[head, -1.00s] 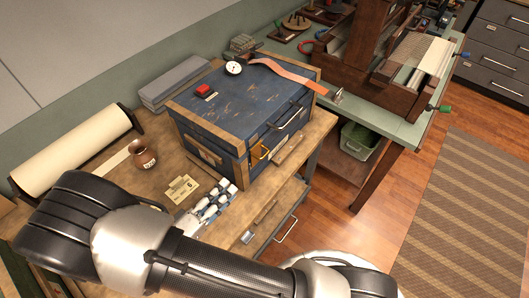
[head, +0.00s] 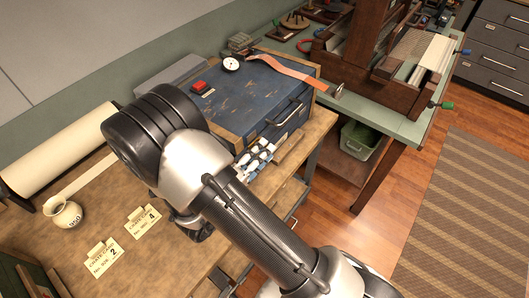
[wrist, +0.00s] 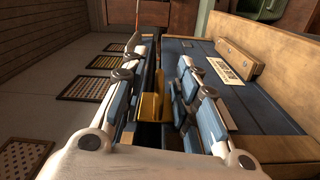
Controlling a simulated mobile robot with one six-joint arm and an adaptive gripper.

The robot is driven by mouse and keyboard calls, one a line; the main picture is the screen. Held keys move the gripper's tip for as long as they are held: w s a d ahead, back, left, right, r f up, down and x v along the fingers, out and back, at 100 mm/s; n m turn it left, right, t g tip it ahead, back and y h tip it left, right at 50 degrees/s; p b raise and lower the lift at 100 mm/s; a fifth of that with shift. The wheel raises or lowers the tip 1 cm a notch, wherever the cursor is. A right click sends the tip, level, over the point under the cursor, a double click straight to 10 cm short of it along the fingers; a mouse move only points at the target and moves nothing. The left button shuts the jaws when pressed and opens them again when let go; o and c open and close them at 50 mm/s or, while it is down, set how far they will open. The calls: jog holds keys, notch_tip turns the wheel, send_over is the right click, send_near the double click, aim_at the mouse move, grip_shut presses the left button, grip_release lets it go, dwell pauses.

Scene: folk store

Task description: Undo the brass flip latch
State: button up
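The blue chest (head: 262,95) with wooden edges stands on the wooden bench. My gripper (head: 257,160) is at its front side. In the wrist view the chest's blue front (wrist: 255,100) lies ahead and to the right. The brass latch (wrist: 150,105) shows between the two blue-padded fingers of my gripper (wrist: 160,62). The fingers are apart, one on each side of the latch. I cannot tell whether either finger touches it. In the head view my arm and gripper hide the latch.
A red block (head: 199,87), a round dial (head: 231,64) and an orange strap (head: 290,71) lie on the chest. A green table (head: 400,128) with a loom stands beyond.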

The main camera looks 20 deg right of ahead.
jog(key=shift+w+d, duration=0.35)
jog(key=shift+d, duration=0.15)
jog(key=shift+c, duration=0.5)
jog(key=c, duration=0.5)
grip_shut()
jog(key=shift+r, duration=0.1)
